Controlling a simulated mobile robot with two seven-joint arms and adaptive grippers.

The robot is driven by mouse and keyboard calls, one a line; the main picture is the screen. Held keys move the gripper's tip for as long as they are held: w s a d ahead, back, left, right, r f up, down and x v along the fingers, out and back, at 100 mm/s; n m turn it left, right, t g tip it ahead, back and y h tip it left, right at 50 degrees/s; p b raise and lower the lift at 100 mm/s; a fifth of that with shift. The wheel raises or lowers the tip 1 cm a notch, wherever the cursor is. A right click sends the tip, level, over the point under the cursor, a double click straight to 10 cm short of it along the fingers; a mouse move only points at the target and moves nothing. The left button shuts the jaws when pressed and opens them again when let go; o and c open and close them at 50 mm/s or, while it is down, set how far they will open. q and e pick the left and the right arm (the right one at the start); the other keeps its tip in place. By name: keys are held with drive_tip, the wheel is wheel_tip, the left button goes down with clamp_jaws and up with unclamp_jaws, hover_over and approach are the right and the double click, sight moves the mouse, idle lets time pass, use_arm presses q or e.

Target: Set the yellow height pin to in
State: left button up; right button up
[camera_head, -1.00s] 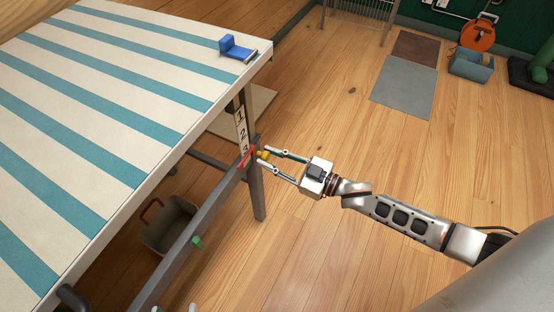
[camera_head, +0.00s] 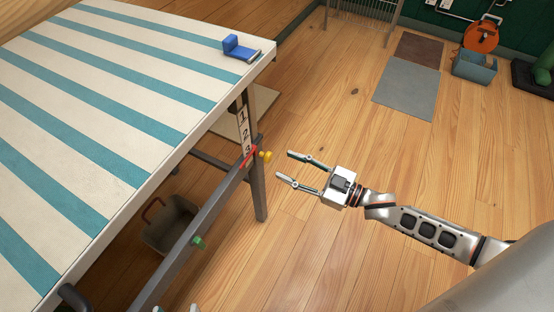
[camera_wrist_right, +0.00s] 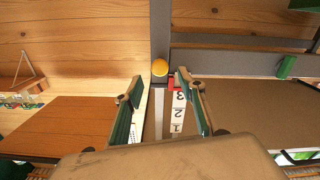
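The yellow height pin (camera_head: 266,156) sticks out of the table leg (camera_head: 259,190), beside the numbered scale (camera_head: 243,130) and at the red pointer (camera_head: 249,155) near the 3. In the right wrist view the pin's round yellow knob (camera_wrist_right: 160,67) shows beyond the fingertips, with the red pointer (camera_wrist_right: 175,84) to its right. How deep the pin sits is hard to tell. My right gripper (camera_head: 284,164) is open and empty, to the right of the pin and apart from it. In the wrist view its fingers (camera_wrist_right: 158,85) are spread.
The striped tabletop (camera_head: 108,98) fills the left, with a blue clamp-like object (camera_head: 238,49) at its corner. A bin (camera_head: 170,226) stands under the table. The floor around my right arm is clear.

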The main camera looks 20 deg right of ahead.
drive_tip(key=v, duration=0.6)
drive_tip(key=shift+r, duration=0.1)
idle(0.3)
